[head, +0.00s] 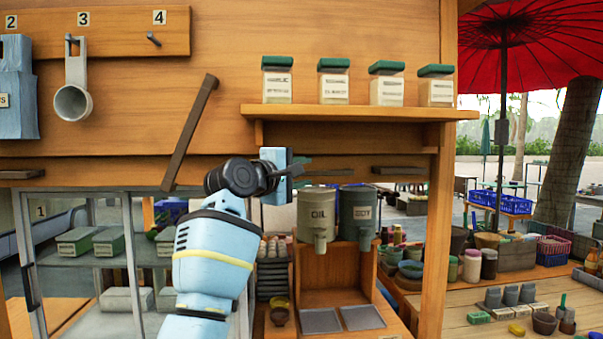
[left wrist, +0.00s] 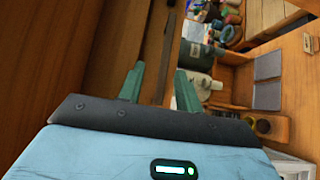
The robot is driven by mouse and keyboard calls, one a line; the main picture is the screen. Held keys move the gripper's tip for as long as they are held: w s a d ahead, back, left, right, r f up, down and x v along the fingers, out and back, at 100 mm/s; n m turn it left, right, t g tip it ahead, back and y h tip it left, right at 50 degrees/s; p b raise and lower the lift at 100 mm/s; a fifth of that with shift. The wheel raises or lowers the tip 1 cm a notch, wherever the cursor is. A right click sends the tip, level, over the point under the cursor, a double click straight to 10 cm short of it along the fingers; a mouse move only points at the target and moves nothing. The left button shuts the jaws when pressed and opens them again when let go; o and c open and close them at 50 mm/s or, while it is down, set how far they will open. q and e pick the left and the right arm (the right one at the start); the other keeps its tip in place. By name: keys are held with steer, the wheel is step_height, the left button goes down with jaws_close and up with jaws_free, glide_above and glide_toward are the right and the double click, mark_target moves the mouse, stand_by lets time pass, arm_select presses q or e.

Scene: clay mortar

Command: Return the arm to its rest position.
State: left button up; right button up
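My left arm (head: 212,262), light blue with a yellow band, rises from the bottom of the head view. Its dark wrist joint is bent, and the blue hand is in front of the stall's back board, above the OIL dispenser (head: 316,215). My left gripper (head: 303,165) points right and is small and partly hidden by the hand there. In the left wrist view, its two green fingers (left wrist: 160,88) stand apart with nothing between them, so it is open and empty. My right arm and gripper are in neither view.
A shelf (head: 350,113) with several green-lidded boxes is above and right of the hand. A SOY dispenser (head: 357,215) stands beside the OIL one. A dark slanted bar (head: 190,133), a hanging ladle (head: 74,95) and a glass-fronted cabinet (head: 120,225) are to the left.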

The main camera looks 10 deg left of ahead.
arm_select(q)
steer(key=shift+f, duration=0.1)
steer(key=s+a+f+m+g+y, duration=0.1)
steer(key=a+f+y, duration=0.15)
steer(key=f, duration=1.45)
steer(key=a+f+m+y, duration=0.1)
steer(key=a+f+y, duration=0.15)
steer(key=f, duration=1.45)
steer(key=s+a+f+m+g, duration=0.1)
steer(key=s+f, duration=0.3)
steer(key=f, duration=0.3)
steer(key=s+a+f+m+g, duration=0.1)
steer(key=s+f+m, duration=0.15)
steer(key=f, duration=0.45)
steer(key=s+f+m+g+y, duration=0.2)
steer(key=s+f+m, duration=0.2)
steer(key=s+f, duration=1.3)
steer(key=s+f+m, duration=0.2)
steer(key=s+f, duration=0.1)
steer(key=s, duration=0.9)
steer(key=s+d+f+m+g, duration=0.1)
steer(key=s+f+m, duration=0.2)
steer(key=s, duration=1)
steer(key=shift+s+g+h, duration=0.2)
steer(key=shift+g+h, duration=0.1)
